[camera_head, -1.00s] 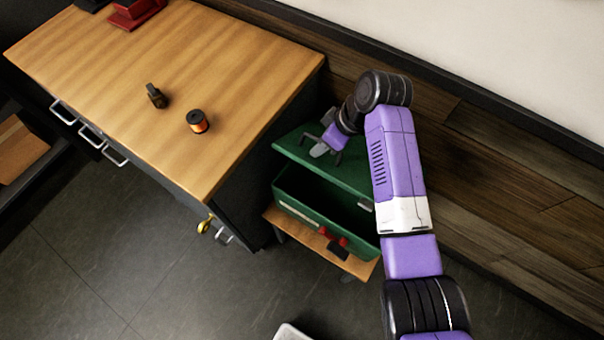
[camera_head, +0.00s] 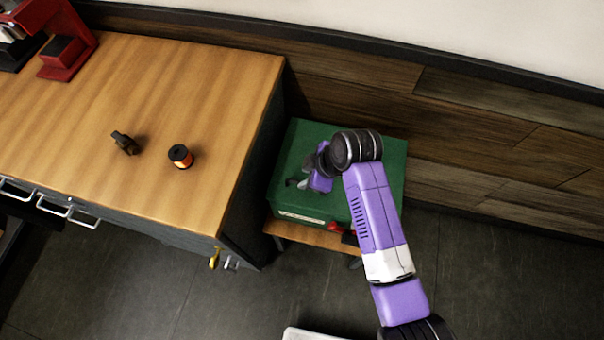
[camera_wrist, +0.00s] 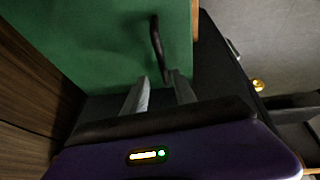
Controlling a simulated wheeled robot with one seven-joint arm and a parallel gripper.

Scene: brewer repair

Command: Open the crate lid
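The green crate (camera_head: 287,208) stands on a low wooden shelf beside the counter. Its green lid (camera_head: 385,170) covers the top and no interior shows; whether it is fully seated cannot be told. My gripper (camera_head: 298,183) is over the left part of the lid in the head view, with the wrist hiding some of it. In the wrist view, my gripper (camera_wrist: 162,92) has its two fingers apart. A dark bar handle (camera_wrist: 157,42) stands out against the green surface (camera_wrist: 85,40), its lower end near the gap between the fingertips. No grip on it shows.
The wooden counter (camera_head: 190,80) is close on the left, carrying a black-and-orange spool (camera_head: 180,156), a small dark part (camera_head: 125,143) and a red machine (camera_head: 68,55). A red item (camera_head: 335,228) lies on the shelf (camera_head: 290,231) before the crate. The wood-panelled wall is behind.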

